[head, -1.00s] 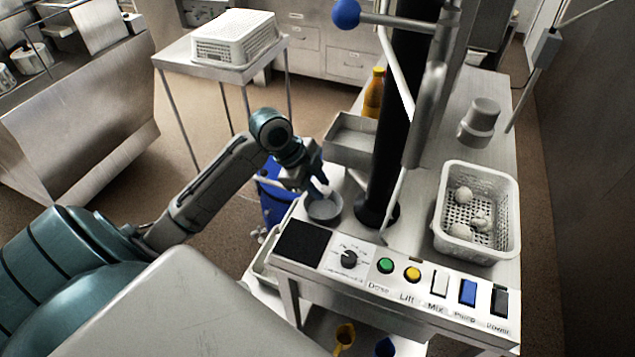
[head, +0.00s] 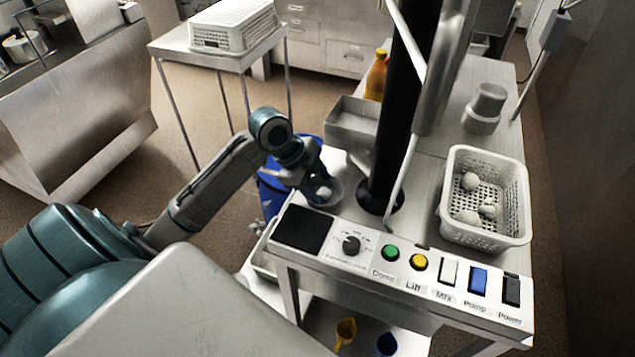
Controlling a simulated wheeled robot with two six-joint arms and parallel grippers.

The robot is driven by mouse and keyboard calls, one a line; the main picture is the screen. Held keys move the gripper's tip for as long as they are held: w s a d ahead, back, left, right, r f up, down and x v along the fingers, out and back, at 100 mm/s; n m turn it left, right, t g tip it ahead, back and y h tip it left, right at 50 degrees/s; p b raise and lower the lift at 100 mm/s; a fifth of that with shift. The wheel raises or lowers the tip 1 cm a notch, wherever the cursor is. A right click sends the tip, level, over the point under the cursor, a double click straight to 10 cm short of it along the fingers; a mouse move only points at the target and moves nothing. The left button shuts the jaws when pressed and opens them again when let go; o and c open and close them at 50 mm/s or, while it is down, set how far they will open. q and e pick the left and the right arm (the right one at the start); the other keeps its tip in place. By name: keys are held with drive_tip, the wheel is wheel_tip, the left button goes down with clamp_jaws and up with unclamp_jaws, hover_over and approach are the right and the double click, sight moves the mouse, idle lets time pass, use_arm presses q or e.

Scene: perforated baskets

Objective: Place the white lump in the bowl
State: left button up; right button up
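A small grey bowl (head: 334,200) stands on the steel bench at its near left corner, behind the control panel. A white lump (head: 323,191) shows inside the bowl. My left gripper (head: 315,182) is at the bowl's left side, pointing down close to the lump. Its fingers are dark and small here, so I cannot tell whether they are open or touch the lump. More white lumps (head: 470,181) lie in the white perforated basket (head: 455,232) at the right of the bench. My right gripper is out of view.
A black column (head: 385,150) rises just right of the bowl. The control panel (head: 430,275) runs along the front edge. A blue bin (head: 272,193) is below left.

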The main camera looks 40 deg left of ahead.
sight(317, 192)
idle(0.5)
use_arm(q)
wheel_tip(317, 192, up, 7)
drive_tip(key=p, duration=0.6)
drive_tip(key=shift+p, duration=0.35)
